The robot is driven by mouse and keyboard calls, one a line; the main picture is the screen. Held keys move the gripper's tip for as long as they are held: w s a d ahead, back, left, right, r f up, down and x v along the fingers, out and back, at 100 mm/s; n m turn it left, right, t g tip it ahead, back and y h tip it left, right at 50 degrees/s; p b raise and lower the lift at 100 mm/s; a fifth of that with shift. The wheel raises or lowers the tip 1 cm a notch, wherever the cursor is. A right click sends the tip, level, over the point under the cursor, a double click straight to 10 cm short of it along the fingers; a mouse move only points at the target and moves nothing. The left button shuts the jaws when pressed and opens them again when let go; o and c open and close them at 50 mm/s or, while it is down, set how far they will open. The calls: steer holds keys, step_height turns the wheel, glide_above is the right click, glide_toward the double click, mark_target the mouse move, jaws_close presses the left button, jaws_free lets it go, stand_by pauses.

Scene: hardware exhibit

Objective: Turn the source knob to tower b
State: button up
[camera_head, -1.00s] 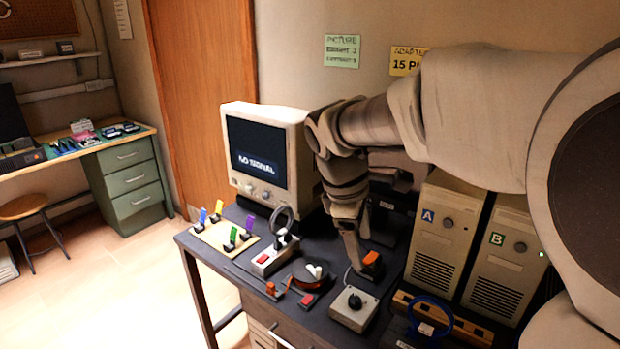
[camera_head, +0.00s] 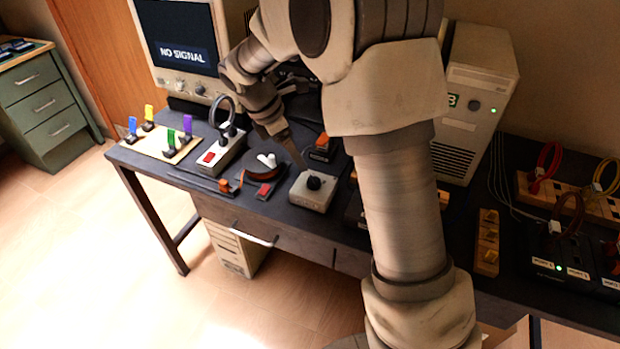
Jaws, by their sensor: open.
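A small grey box (camera_head: 309,196) with a black round knob (camera_head: 315,183) on top sits on the dark desk; I take it for the source knob, but no label on it is readable. My gripper (camera_head: 299,160) points down just behind and to the left of this box, open and seemingly empty; its fingers are apart from the knob. Tower B (camera_head: 483,95), a beige computer case with a green B label, stands behind my arm at right. Tower A is hidden behind my arm. The monitor (camera_head: 180,40) reads "NO SIGNAL".
A power strip-like box with a red switch (camera_head: 209,158) and ring, a red-black piece (camera_head: 264,190) and a block with an orange top (camera_head: 322,143) crowd the knob. A board with coloured levers (camera_head: 158,146) is at left. Cables and sockets (camera_head: 560,190) fill the right.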

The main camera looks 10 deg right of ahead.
mark_target(312, 180)
steer(key=b+x, duration=0.1)
steer(key=x, duration=0.9)
steer(key=shift+a, duration=0.1)
jaws_close()
